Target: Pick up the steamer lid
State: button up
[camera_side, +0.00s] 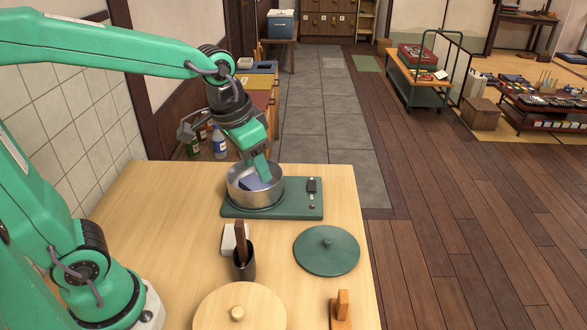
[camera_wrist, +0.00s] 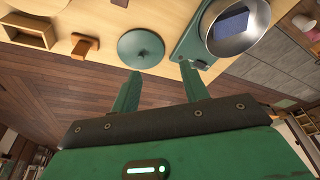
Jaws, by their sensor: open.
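Two round lids with knobs lie on the light wooden table: a dark green lid (camera_side: 326,258) right of centre and a pale wooden lid (camera_side: 262,311) at the front. I cannot tell by name which is the steamer lid. The green lid also shows in the wrist view (camera_wrist: 140,48). My gripper (camera_side: 263,178) is at the metal pot (camera_side: 268,200), its fingertips overlapping the pot's opening in the side view. In the wrist view its two green fingers (camera_wrist: 160,70) are spread apart with nothing between them. The gripper is clear of both lids.
The pot stands on a dark green base (camera_side: 300,208) and has a blue thing (camera_side: 252,184) in it. A dark cup (camera_side: 244,267) with a brown upright piece, a white block (camera_side: 229,238) and a wooden stand (camera_side: 341,312) are nearby. The table's left side is free.

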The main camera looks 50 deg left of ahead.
jog(key=w+d+f+m+g, duration=0.1)
jog(key=w+d+f+g, duration=0.1)
jog(key=w+d+f, duration=0.3)
jog(key=m+g, duration=0.1)
jog(key=m, duration=0.1)
send_over(326, 240)
notch_tip(326, 240, down, 8)
jog(key=shift+s, duration=0.1)
jog(key=shift+f, duration=1.35)
jog(key=shift+f, duration=2.6)
jog(key=shift+n, duration=0.3)
grip_shut()
